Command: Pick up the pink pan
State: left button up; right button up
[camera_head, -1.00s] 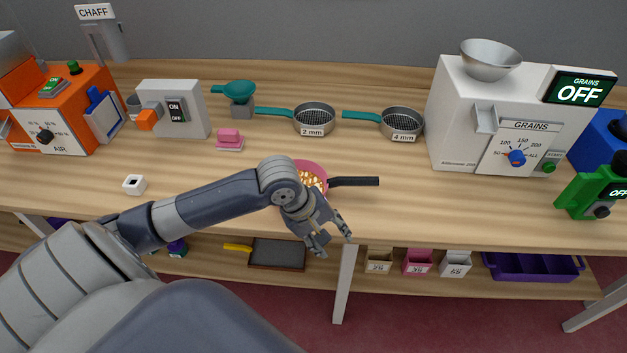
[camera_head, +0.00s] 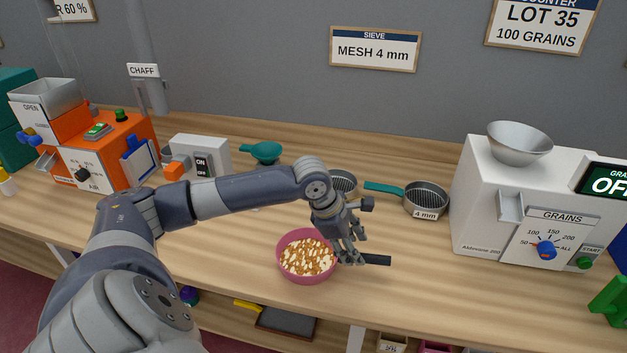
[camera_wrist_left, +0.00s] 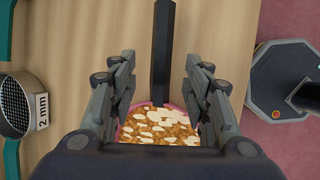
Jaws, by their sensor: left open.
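The pink pan (camera_head: 284,268) stands on the bench near its front edge, with golden-brown grains and pale flakes inside. Its black handle (camera_head: 377,260) points right. My left gripper (camera_head: 362,258) is open over the handle, close to the pan's rim. In the left wrist view the handle (camera_wrist_left: 163,50) runs between the two open fingers (camera_wrist_left: 158,95), with a gap on both sides. Part of the pan's bowl (camera_wrist_left: 180,106) shows below the fingers there. I do not see my right gripper.
The 4 mm sieve (camera_head: 426,200) and a white grain counter (camera_head: 480,215) stand to the right. The 2 mm sieve (camera_wrist_left: 18,105) is behind the arm. An orange machine (camera_head: 120,165) stands at left. The bench right of the handle is clear.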

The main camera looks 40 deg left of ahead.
pick_arm(q)
jog(key=shift+w+f, duration=0.15)
jog(key=shift+f, duration=0.1)
jog(key=p+x, duration=0.1)
jog(key=x, duration=0.3)
jog(key=shift+f+p, duration=0.3)
jog(key=shift+f, duration=0.25)
jog(key=shift+c, duration=1.4)
grip_shut()
pick_arm(e)
jog(key=shift+w+d+r, duration=0.45)
jog(key=shift+w+r, duration=0.25)
jog(key=shift+r, duration=0.15)
